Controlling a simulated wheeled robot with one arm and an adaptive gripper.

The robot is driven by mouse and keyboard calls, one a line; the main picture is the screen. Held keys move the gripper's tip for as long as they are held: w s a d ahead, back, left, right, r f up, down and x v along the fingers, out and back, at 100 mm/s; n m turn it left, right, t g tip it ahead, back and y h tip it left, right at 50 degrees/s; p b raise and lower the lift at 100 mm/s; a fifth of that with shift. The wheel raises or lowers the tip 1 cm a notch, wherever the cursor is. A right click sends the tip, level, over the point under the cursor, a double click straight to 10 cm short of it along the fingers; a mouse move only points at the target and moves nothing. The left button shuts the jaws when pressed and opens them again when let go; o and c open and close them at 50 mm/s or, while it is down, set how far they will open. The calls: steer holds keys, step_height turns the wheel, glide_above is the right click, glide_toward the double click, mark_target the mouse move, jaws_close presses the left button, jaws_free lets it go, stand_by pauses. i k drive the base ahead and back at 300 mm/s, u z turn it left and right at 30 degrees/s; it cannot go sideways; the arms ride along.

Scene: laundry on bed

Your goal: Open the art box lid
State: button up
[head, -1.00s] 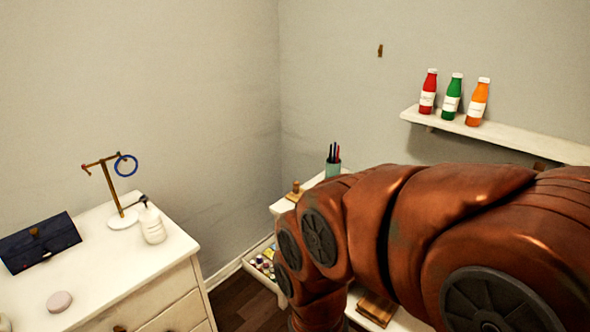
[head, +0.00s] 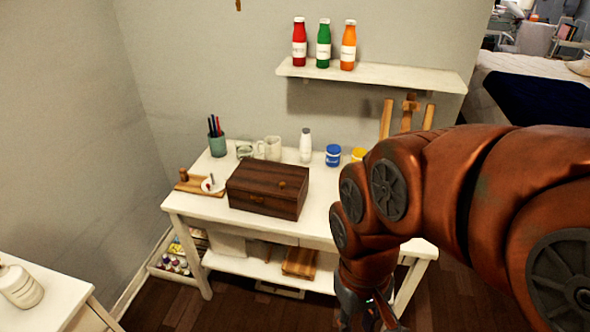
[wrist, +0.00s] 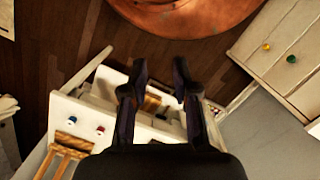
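The art box (head: 252,204) is a dark brown wooden box on the white work table (head: 320,222) in the head view. Its lid (head: 268,176) is shut, with a small round wooden knob (head: 282,184) on top. My gripper (head: 366,308) hangs low at the right front of the table, apart from the box and partly cut off by the frame edge. In the wrist view my gripper (wrist: 160,76) has its two dark fingers spread, with nothing between them. I cannot make out the box in that view.
A pen cup (head: 217,145), glass mugs, a white bottle (head: 305,146) and paint jars (head: 333,155) stand behind the box. A small wooden board (head: 190,186) lies left of it. A wall shelf (head: 370,75) holds three bottles. A white dresser (head: 60,290) is at lower left.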

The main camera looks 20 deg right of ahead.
mark_target(274, 179)
steer(key=u, duration=0.55)
steer(key=k, duration=0.65)
steer(key=u, duration=0.9)
steer(key=i, duration=0.95)
steer(key=z, duration=0.65)
